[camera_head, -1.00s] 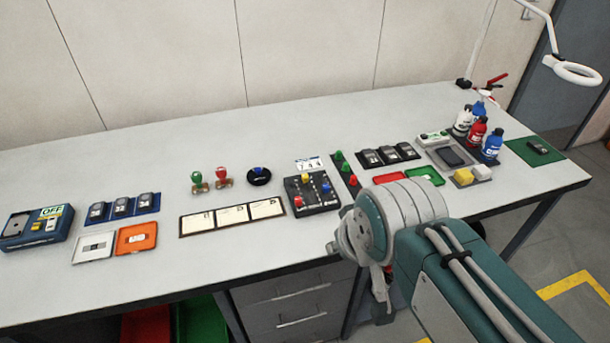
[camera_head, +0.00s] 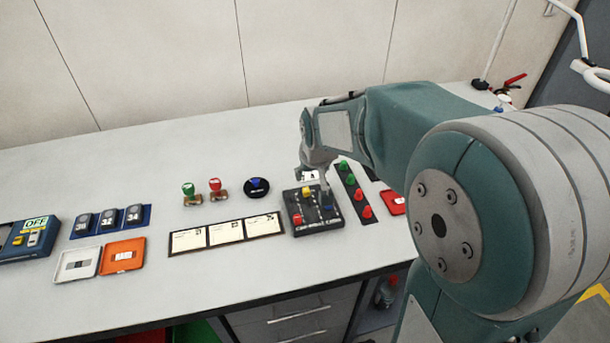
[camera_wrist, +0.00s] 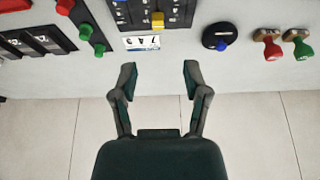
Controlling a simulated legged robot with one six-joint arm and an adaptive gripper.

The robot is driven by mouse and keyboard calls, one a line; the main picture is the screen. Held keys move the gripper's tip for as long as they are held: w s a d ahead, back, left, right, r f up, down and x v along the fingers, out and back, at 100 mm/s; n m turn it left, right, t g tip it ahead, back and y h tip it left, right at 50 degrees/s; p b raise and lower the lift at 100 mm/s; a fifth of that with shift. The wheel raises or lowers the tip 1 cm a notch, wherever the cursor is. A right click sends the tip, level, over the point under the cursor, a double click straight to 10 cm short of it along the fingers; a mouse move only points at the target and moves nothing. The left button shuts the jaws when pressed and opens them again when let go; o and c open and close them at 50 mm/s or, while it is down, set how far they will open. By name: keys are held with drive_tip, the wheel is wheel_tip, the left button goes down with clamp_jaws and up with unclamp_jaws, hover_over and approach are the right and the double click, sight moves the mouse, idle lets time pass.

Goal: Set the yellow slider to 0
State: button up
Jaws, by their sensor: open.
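The black slider box (camera_head: 298,216) stands on the bench in the head view, with red, yellow and blue sliders. Its yellow slider (camera_head: 307,191) sits near the far end of its track. In the wrist view the yellow slider (camera_wrist: 157,20) shows at the top, on the box edge beside a white number card (camera_wrist: 141,43) that reads 7 4 3 upside down. My gripper (camera_wrist: 158,72) is open and empty, its two fingertips apart, just short of the card and slider. In the head view my gripper is mostly hidden behind my arm.
A strip with green and red knobs (camera_head: 355,190) stands right of the box. A black dial with a blue knob (camera_head: 256,187) and two stamps (camera_head: 203,191) stand to the left. Framed cards (camera_head: 226,233) lie in front of them. The bench between the box and the wall is mostly clear.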

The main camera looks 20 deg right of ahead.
sight(306, 190)
drive_tip(key=x, duration=1.1)
drive_tip(key=shift+w+d+f, duration=0.15)
drive_tip(key=shift+w+f, duration=0.15)
drive_tip(key=shift+w, duration=0.1)
clamp_jaws()
